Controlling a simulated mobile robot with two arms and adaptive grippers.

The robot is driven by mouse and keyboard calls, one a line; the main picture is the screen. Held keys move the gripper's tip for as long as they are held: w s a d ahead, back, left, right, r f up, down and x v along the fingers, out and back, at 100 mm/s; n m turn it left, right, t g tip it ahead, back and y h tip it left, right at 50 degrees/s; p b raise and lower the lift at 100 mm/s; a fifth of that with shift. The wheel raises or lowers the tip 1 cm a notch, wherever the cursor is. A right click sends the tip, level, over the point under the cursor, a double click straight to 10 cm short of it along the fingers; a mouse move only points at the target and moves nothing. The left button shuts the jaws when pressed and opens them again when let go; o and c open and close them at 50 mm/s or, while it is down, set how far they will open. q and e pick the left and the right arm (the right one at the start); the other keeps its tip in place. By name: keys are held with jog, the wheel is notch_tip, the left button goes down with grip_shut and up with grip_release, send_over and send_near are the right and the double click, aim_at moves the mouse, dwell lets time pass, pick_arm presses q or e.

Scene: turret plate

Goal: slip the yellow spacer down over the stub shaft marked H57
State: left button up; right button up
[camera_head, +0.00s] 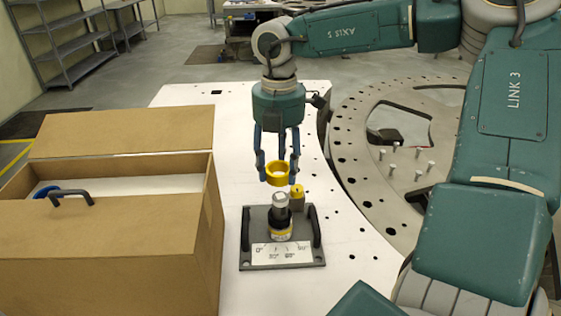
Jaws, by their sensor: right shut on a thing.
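The yellow spacer (277,182) is a short ring, held about level between the fingertips of my right gripper (278,173). My right gripper points down and is shut on it. Below it in the picture stands an upright stub shaft (281,215) with a silver top, a dark body and a yellow-and-white band low down. The spacer appears above and apart from the shaft top. I cannot read an H57 mark. The shaft stands on a grey plate (252,240) with a dark handle on each side and an angle scale in front. My left gripper is not in view.
A small yellow block (297,192) sits just behind the shaft, to its right. A brown open box (110,262) with a dark handle stands at left. A large holed metal ring (352,150) lies at right. The white table (240,130) has bare room behind the plate.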

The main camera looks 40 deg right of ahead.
aim_at(280, 195)
jog(key=shift+f, duration=0.3)
jog(key=shift+s+d+f+b, duration=0.2)
jog(key=shift+f+b, duration=0.1)
jog(key=shift+f, duration=0.3)
jog(key=shift+w+a+f, duration=0.1)
jog(key=shift+f, duration=0.5)
jog(key=shift+f+b, duration=0.55)
jog(key=shift+f, duration=0.3)
jog(key=shift+f+b, duration=3.35)
jog(key=shift+b, duration=0.55)
jog(key=o, duration=1.3)
jog(key=shift+r, duration=0.15)
